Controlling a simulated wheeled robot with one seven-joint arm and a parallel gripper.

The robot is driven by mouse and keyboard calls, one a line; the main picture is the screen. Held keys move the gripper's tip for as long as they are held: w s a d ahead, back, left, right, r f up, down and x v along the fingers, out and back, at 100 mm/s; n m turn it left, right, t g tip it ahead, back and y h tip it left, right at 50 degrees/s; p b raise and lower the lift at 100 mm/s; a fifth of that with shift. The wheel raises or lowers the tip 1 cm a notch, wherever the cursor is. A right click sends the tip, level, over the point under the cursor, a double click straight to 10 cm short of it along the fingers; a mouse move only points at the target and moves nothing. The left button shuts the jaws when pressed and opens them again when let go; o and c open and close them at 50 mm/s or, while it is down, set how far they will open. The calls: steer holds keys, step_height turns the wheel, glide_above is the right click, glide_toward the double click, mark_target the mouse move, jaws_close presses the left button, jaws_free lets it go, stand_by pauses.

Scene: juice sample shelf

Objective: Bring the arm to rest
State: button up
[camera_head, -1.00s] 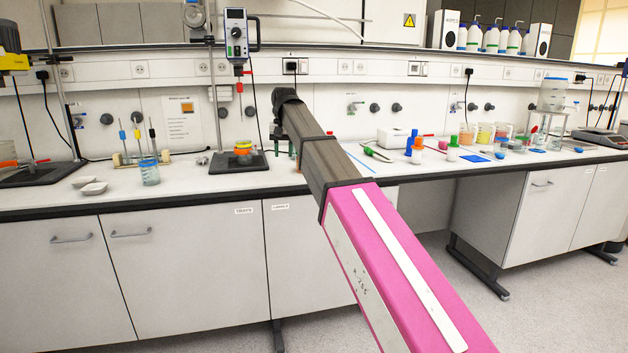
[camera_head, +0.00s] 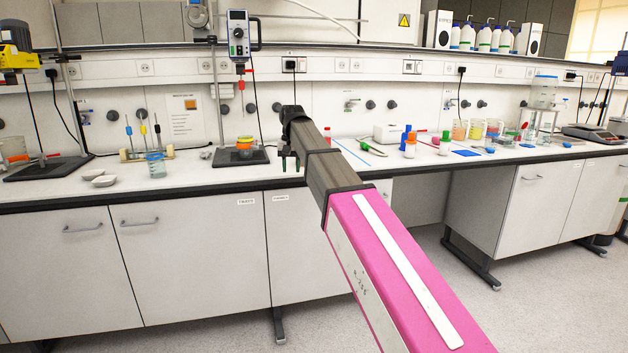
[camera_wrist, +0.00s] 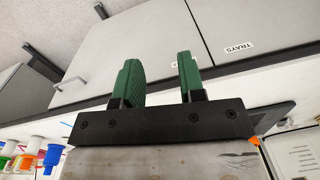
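My arm reaches out from the lower right of the head view to the bench front. My gripper (camera_head: 288,163) is at its far end, small, over the front part of the bench top. In the wrist view the two green fingers of my gripper (camera_wrist: 158,60) stand apart with an empty gap between them. Grey cabinet fronts and the bench edge lie beyond them. Nothing is held.
The white bench top (camera_head: 200,178) runs across the view. A stirrer stand with an orange-topped jar (camera_head: 245,147) is left of my gripper. Grey floor (camera_head: 540,310) is clear in front.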

steer(key=s+d+f, duration=0.2)
steer(key=d+f, duration=0.2)
steer(key=f, duration=0.3)
steer(key=s+d+f, duration=0.1)
steer(key=d+f, duration=0.3)
steer(key=f, duration=0.2)
steer(key=s+d+f, duration=0.6)
steer(key=s+f, duration=0.1)
steer(key=f, duration=0.2)
steer(key=s+d+f, duration=0.6)
steer(key=f, duration=0.3)
steer(key=s+d+f+m, duration=0.1)
steer(key=s+d+f, duration=0.6)
steer(key=f, duration=0.3)
steer(key=shift+s, duration=0.35)
steer(key=shift+f, duration=0.1)
